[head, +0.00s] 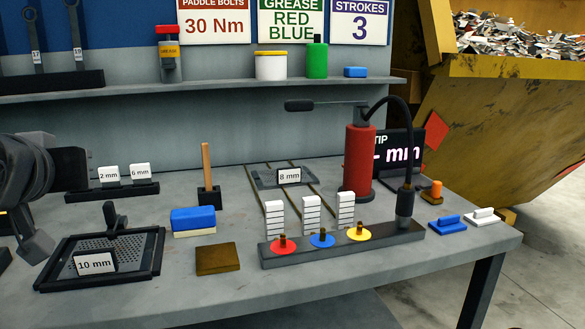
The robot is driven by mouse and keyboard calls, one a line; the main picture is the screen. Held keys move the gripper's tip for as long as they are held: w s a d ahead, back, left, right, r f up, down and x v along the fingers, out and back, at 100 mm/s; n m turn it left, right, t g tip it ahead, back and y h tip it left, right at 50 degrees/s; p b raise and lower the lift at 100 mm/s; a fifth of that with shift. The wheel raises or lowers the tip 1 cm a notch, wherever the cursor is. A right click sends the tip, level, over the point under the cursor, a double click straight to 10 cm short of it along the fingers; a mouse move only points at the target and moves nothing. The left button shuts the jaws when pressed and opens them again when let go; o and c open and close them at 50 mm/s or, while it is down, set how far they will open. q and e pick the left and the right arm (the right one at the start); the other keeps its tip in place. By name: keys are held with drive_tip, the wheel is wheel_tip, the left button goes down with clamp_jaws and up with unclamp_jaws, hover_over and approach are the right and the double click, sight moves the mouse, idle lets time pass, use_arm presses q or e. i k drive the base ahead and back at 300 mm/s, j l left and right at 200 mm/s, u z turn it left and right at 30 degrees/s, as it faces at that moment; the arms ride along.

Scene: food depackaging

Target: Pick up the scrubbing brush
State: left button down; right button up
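A block with a blue top and a cream lower layer (193,220) lies on the grey workbench, left of the middle. It looks like the scrubbing brush, blue back up, though single bristles cannot be made out. My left gripper (38,215) is at the left edge, above the bench and well to the left of the blue-topped block, not touching it. The gripper is partly cut off by the frame, and its finger opening is unclear. My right gripper is not in view.
A black perforated tray (70,279) lies left of the block, a brown pad (218,259) in front, and a wooden-handled tool (206,165) behind. A dark rail with coloured knobs (400,237) and a red cylinder (359,165) stand right. The bench's front strip is clear.

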sight(196, 221)
drive_tip(key=k+l, duration=0.25)
drive_tip(key=k, duration=0.2)
drive_tip(key=k+l, duration=0.25)
drive_tip(key=k, duration=0.25)
